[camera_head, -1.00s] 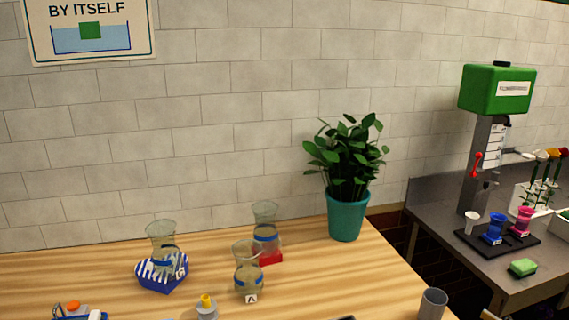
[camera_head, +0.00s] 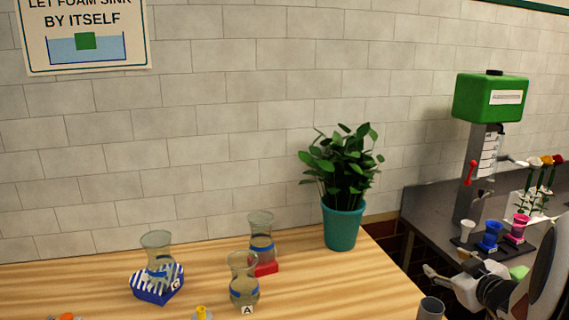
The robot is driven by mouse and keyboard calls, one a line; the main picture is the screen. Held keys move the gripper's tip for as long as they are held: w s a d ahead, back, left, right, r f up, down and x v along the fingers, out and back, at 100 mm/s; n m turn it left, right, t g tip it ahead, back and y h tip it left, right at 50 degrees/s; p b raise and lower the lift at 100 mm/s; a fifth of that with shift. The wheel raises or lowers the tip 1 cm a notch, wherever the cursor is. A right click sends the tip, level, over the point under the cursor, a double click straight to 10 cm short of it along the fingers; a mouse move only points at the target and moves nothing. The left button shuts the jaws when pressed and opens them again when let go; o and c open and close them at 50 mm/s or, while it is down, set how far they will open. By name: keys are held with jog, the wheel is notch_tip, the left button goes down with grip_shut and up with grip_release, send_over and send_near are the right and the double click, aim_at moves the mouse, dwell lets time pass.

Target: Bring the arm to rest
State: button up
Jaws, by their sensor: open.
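My gripper (camera_head: 447,283) shows at the lower right, with part of my arm behind it. It is open and nothing shows between its fingers. It appears in front of the grey side counter (camera_head: 425,205), to the right of the wooden table (camera_head: 350,275) and apart from the glass vases there.
On the table stand a vase on a striped heart box (camera_head: 158,290), a vase marked A (camera_head: 243,280), a vase by a red block (camera_head: 265,268) and a potted plant (camera_head: 343,226). A grey cup (camera_head: 430,308) is near my gripper. The counter holds a green-topped dispenser (camera_head: 488,98), cups and flowers.

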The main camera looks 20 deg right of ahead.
jog(key=s+a+r+m+g+h, duration=0.1)
jog(key=s+a+r+g, duration=0.15)
jog(key=a, duration=0.55)
jog(key=s+a+r+m+g+h, duration=0.15)
jog(key=a+r, duration=0.25)
jog(key=a, duration=0.4)
jog(key=s+a+f+g+y, duration=0.1)
jog(key=s+a+f+y, duration=0.1)
jog(key=s+a, duration=0.8)
jog(key=s+a+f+g+y, duration=0.2)
jog(key=s+a+f+y, duration=0.1)
jog(key=s+a, duration=0.7)
jog(key=a+n+y, duration=0.1)
jog(key=a, duration=0.1)
jog(key=shift+a+g, duration=0.3)
jog(key=shift+a, duration=0.1)
